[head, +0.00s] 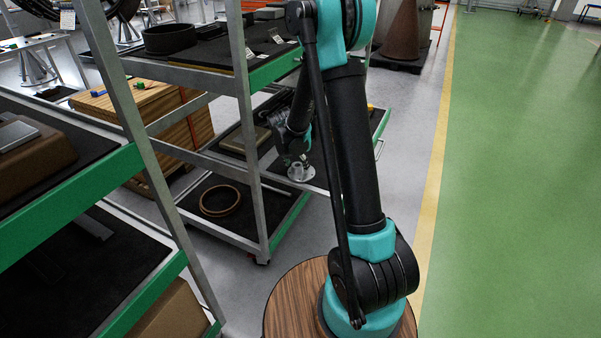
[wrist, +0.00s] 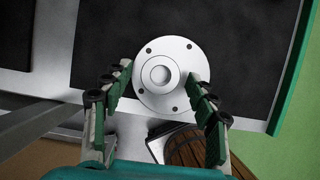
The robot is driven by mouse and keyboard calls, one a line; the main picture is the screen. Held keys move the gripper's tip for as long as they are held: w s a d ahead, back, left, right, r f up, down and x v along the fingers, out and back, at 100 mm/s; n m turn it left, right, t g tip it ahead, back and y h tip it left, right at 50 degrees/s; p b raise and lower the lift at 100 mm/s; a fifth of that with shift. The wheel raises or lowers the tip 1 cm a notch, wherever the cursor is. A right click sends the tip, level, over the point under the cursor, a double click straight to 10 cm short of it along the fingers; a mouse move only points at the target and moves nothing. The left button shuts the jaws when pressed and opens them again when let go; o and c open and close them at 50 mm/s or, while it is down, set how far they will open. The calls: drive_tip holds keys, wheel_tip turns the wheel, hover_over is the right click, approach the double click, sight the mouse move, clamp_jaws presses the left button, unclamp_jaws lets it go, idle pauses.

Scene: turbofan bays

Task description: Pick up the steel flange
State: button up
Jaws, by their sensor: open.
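The steel flange (wrist: 177,57) is a round silvery disc with bolt holes and a raised hollow hub. In the wrist view it lies on a black shelf mat, near the shelf's edge. My gripper (wrist: 160,79) is open, with one finger on each side of the flange's lower half. The fingertips look close to its rim; I cannot tell whether they touch it. In the head view the flange (head: 300,172) shows small on the middle shelf of the cart, below my gripper (head: 295,156). My arm hides part of that shelf.
The cart's lower shelf holds a brown ring (head: 220,200) and a rod. Its top shelf holds a black round pan (head: 170,39). A grey post (head: 246,100) stands left of my gripper. A nearer green-edged cart (head: 75,205) is at left. The green floor (head: 520,180) at right is clear.

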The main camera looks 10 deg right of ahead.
drive_tip(key=shift+w+d+f, duration=0.1)
drive_tip(key=shift+f, duration=0.3)
clamp_jaws()
